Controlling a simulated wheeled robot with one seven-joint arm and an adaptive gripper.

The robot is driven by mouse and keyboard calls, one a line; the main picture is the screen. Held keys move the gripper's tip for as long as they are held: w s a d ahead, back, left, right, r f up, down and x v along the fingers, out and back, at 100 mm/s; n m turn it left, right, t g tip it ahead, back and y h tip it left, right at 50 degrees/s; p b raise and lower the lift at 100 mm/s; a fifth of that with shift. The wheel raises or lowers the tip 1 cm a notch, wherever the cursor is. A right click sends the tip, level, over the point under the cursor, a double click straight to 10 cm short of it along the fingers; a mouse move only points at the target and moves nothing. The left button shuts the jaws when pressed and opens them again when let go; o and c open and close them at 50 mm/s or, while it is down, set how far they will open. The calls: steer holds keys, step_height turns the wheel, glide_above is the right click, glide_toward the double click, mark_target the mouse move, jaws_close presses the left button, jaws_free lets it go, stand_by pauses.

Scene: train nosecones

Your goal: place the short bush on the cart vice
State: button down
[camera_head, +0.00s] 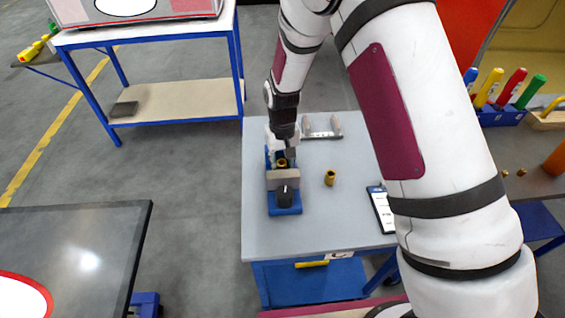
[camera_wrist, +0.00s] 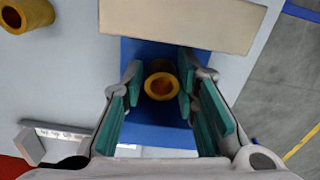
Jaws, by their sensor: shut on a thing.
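The cart vice has a blue base (camera_head: 285,208), a beige jaw block (camera_head: 284,180) and a black knob at the front. It stands on the grey cart top, and its beige block and blue bed (camera_wrist: 140,52) fill the middle of the wrist view. My gripper (camera_head: 286,157) points down over the vice. Its green-padded fingers (camera_wrist: 159,88) are shut on a yellow bush, which I take as the short bush (camera_wrist: 161,98). The bush is upright over the blue bed, beside the beige block. I cannot tell whether its underside touches the bed.
Another yellow bush (camera_head: 329,178) stands on the cart top right of the vice. A grey metal bracket (camera_head: 321,133) lies behind it and a clipboard (camera_head: 381,208) lies at the right. Coloured-handled tools (camera_head: 505,88) stand on a bench at the far right. The cart's front left is clear.

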steer(key=shift+f, duration=0.15)
steer(key=c, duration=1.3)
jaws_free()
steer(key=s+d+r+t+b, duration=0.1)
steer(key=d+r, duration=0.1)
steer(key=r, duration=0.8)
steer(key=s+d+r, duration=0.1)
steer(key=s+r, duration=0.1)
steer(key=r, duration=0.8)
steer(key=s+d+r+t, duration=0.1)
steer(key=s+d+r, duration=0.2)
steer(key=s, duration=0.4)
steer(key=s+d+r+m+t, duration=0.1)
steer(key=s+d+r+t, duration=0.1)
steer(key=s+d+r, duration=0.2)
steer(key=s+d+r+t, duration=0.1)
steer(key=s+d+r, duration=0.3)
steer(key=s+r, duration=0.3)
steer(key=shift+s+m+t, duration=0.3)
steer(key=shift+s+m, duration=0.1)
steer(key=shift+s, duration=1.95)
